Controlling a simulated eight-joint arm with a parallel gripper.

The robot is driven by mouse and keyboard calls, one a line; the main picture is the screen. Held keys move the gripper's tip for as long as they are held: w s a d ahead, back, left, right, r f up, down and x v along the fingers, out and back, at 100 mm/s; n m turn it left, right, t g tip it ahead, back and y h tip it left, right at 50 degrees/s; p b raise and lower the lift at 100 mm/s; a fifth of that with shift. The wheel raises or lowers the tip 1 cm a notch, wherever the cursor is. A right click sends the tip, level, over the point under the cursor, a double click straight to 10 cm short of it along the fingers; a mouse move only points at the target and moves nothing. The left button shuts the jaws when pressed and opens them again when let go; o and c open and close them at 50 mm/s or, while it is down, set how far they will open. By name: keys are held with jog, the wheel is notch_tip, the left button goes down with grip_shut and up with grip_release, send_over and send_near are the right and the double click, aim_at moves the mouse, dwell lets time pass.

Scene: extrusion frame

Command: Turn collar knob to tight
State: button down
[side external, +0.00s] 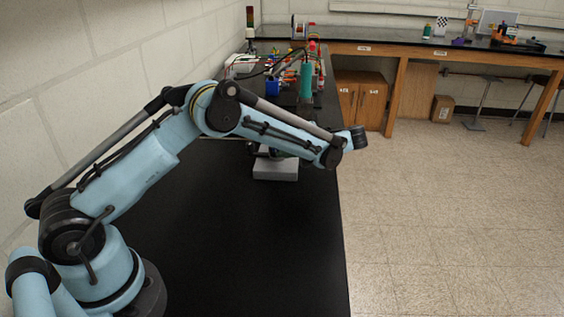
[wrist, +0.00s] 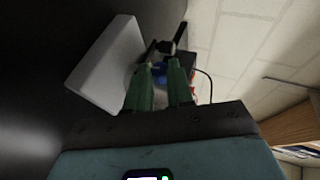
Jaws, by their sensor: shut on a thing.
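In the wrist view my gripper (wrist: 160,68) shows as two green fingers with a narrow gap between their tips. It is shut on a small part that I take as the collar knob; a bit of blue (wrist: 158,71) shows between the tips, and the fingers hide most of it. A dark upright piece (wrist: 170,45) stands just beyond the tips. A light grey block (wrist: 108,66) is left of the fingers; in the side view the grey block (side external: 275,172) sits on the bench under my forearm, which hides my gripper. The knob's turn angle cannot be read.
The black bench top (side external: 250,240) is clear in front of the block. A green bottle-shaped item (side external: 306,80), a blue box (side external: 272,87) and cables stand farther back. A wall runs along the left; the bench's right edge drops to a tiled floor (side external: 440,220).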

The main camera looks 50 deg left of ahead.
dwell(0.4)
jog(key=c, duration=1)
grip_release()
